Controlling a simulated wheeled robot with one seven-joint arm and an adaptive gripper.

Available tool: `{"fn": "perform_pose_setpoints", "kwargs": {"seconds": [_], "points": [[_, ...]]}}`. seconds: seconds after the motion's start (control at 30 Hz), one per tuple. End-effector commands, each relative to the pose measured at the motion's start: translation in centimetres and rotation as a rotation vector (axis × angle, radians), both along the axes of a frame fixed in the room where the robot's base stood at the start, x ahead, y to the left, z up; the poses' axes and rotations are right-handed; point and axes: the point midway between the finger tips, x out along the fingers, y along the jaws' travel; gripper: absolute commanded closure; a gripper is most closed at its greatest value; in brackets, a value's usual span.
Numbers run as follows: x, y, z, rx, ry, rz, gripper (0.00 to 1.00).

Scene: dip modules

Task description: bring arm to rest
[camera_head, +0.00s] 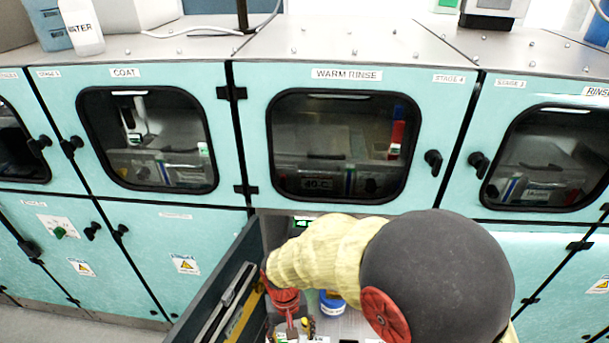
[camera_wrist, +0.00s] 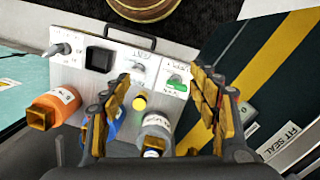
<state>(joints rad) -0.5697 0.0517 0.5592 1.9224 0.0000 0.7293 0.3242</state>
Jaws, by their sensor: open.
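My gripper (camera_wrist: 158,108) shows in the wrist view with its two yellow-padded fingers spread apart. Nothing is held between them. Beyond the fingers is a pale panel module (camera_wrist: 120,62) with a black handle, a black square part, a yellow button and a green-marked switch. In the camera_head view my yellow-sleeved arm, with a large dark joint, reaches down into an open lower compartment under the WARM RINSE cabinet (camera_head: 345,130). My gripper is mostly hidden there by the arm and the compartment's side.
An orange bottle (camera_wrist: 55,105) and a grey-white bottle (camera_wrist: 157,128) stand near the fingers. A dark panel with a yellow stripe (camera_wrist: 268,70) lies right of them. An open grey door (camera_head: 222,283) flanks my arm. A blue-labelled container (camera_head: 331,304) sits inside. Upper cabinet doors are closed.

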Motion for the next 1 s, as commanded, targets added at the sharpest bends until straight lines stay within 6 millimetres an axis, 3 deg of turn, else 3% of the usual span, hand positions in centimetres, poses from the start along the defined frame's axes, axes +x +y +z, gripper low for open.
{"fn": "perform_pose_setpoints", "kwargs": {"seconds": [0.27,0.5,0.8,1.0], "points": [[-1.7,-6.0,9.2,0.052,-0.064,0.063,0.39],[-4.5,-12.8,17.6,0.100,-0.214,0.035,0.39],[-7.7,-19.5,25.3,0.123,-0.483,-0.134,0.39],[-8.2,-21.8,28.5,0.116,-0.599,-0.214,0.39]]}}
